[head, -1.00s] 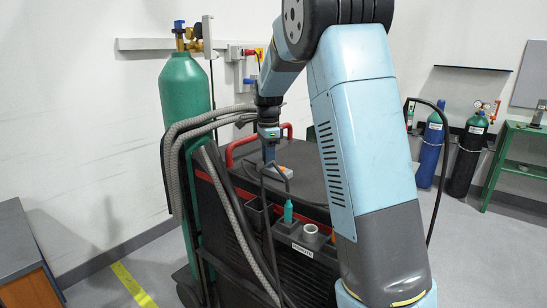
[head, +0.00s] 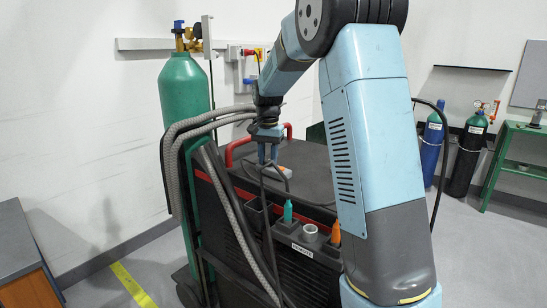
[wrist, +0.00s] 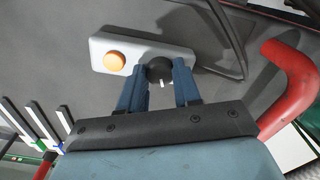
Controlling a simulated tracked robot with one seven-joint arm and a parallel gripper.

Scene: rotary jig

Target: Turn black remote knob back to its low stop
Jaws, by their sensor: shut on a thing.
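The remote is a pale box (wrist: 98,47) with a round orange button (wrist: 115,61) at its left and the black knob (wrist: 157,68) near its right end in the wrist view. A white mark on the knob points down in that picture, toward my wrist. My gripper (wrist: 160,76) has one blue finger on each side of the knob and is shut on it. In the head view my gripper (head: 268,160) reaches down to the remote on top of the dark machine; the fingers and cable hide most of the remote there, and the knob is not visible.
The machine's top (head: 312,165) is mostly bare around the remote. A red handle (wrist: 290,85) stands close to my gripper. A dark cable (wrist: 225,40) loops beside the remote. A green cylinder (head: 185,110) and grey hoses (head: 172,165) stand to the left.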

